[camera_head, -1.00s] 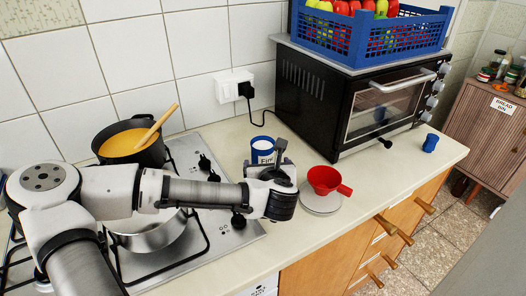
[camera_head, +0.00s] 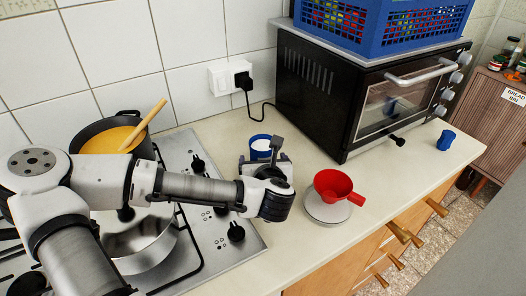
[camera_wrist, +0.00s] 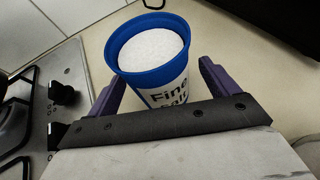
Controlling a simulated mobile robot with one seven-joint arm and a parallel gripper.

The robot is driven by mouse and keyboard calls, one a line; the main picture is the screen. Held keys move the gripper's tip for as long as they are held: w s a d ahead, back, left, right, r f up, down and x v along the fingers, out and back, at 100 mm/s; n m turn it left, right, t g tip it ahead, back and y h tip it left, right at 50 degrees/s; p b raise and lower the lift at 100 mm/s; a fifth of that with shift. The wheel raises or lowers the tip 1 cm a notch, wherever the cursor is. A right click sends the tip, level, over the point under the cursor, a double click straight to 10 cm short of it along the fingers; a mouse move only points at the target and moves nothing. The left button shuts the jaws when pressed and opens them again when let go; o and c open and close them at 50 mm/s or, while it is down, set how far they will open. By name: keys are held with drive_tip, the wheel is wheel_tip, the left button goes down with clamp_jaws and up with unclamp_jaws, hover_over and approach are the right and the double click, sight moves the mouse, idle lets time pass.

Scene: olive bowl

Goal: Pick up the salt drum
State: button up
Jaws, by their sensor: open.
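My gripper (camera_wrist: 161,72) is open, with one purple finger on each side of the drum. I cannot tell whether either finger touches it. In the head view my gripper (camera_head: 265,160) is low over the counter.
A black oven (camera_head: 340,95) with a blue crate (camera_head: 380,25) stands behind. The hob (camera_head: 215,215) with pots is left. A small blue item (camera_head: 446,138) lies far right.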

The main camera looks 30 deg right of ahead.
drive_tip(key=shift+s+a+r, duration=0.1)
drive_tip(key=shift+c, duration=0.5)
drive_tip(key=c, duration=1.2)
